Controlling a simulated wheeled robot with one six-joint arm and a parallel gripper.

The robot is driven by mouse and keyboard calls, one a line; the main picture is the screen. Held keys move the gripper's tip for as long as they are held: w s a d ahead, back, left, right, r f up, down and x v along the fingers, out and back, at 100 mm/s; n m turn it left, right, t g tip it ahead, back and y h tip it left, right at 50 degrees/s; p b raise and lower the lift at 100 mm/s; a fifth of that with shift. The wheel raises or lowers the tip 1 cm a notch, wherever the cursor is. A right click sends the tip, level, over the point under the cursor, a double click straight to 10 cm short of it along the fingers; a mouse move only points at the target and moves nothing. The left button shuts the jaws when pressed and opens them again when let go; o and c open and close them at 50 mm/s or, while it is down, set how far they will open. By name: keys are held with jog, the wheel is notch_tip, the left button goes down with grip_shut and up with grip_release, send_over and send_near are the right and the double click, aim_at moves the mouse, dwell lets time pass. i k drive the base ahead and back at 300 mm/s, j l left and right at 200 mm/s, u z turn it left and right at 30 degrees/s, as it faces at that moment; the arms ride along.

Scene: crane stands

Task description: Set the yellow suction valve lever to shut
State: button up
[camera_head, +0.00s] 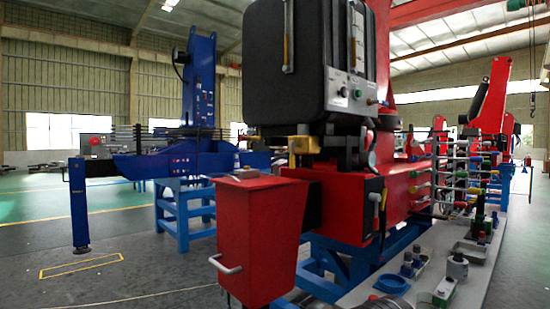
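A yellow, brass-coloured fitting (304,146) sits under the lower left of the black tank (285,80), just above the red body of the crane stand. It may be the suction valve with its lever, but it is too small and dark to tell the lever's angle or whether it is open or shut. A pale-handled lever (375,197) is on the red body below. My gripper is not in view, and nothing is seen touching these parts.
A red bin (258,238) with a white handle stands in front of the red crane stand (345,205). A grey bench (465,285) with fittings and a valve rack (470,170) are at right. A blue crane (200,95) stands at left. The grey floor at front left is clear.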

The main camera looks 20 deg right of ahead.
aim_at(292, 143)
jog(key=k+l, duration=0.1)
jog(key=l, duration=0.35)
jog(key=l+u, duration=0.1)
jog(key=l, duration=0.35)
jog(key=k+l, duration=0.15)
jog(key=l, duration=0.3)
